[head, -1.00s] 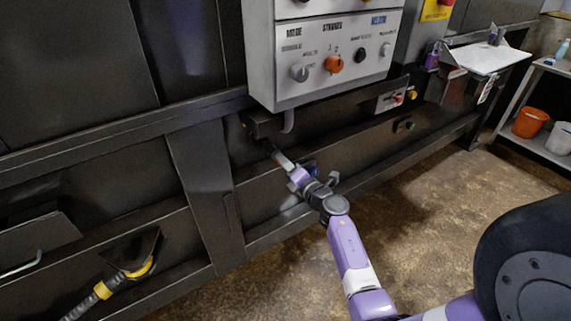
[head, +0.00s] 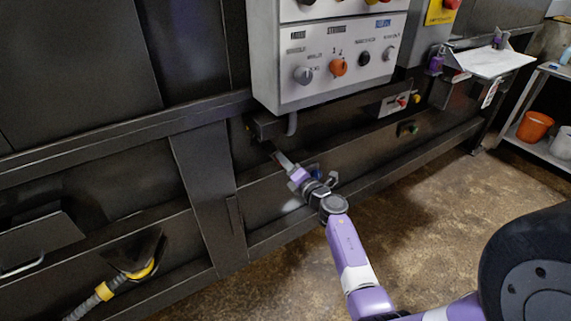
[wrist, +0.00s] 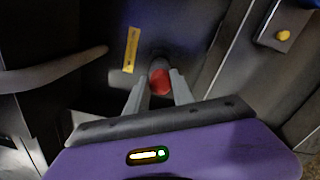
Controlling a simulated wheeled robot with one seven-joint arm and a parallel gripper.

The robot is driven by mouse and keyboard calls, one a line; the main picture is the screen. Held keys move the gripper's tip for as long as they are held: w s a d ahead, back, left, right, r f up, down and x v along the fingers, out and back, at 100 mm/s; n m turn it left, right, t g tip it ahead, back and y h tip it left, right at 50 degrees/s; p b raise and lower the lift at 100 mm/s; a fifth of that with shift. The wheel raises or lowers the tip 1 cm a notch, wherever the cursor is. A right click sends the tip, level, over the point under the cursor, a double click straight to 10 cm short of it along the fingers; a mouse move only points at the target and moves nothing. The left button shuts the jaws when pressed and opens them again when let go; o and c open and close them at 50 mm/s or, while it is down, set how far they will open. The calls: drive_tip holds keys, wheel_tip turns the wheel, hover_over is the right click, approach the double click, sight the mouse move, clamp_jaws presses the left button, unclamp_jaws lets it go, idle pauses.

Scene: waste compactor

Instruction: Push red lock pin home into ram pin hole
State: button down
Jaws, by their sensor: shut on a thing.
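The red lock pin (wrist: 160,82) shows its round red end in the wrist view, between the two fingers of my gripper (wrist: 159,88). My gripper is shut on it. Past the red end there is a dark round part against the dark machine face; the ram pin hole itself is hidden behind the pin. I cannot tell how deep the pin sits. In the head view my gripper (head: 277,156) reaches to the dark machine side below the control box, and the pin is too small and dark to make out there.
The grey control box (head: 330,65) with knobs hangs just above my gripper. A yellow label (wrist: 132,49) is beside the pin. Open floor lies at right.

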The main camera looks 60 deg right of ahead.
drive_tip(key=shift+x, duration=0.75)
idle(0.3)
drive_tip(key=c, duration=1)
unclamp_jaws()
drive_tip(key=shift+r, duration=0.1)
drive_tip(key=shift+c, duration=0.5)
drive_tip(key=shift+s, duration=0.1)
drive_tip(key=p+v, duration=0.2)
drive_tip(key=v, duration=0.5)
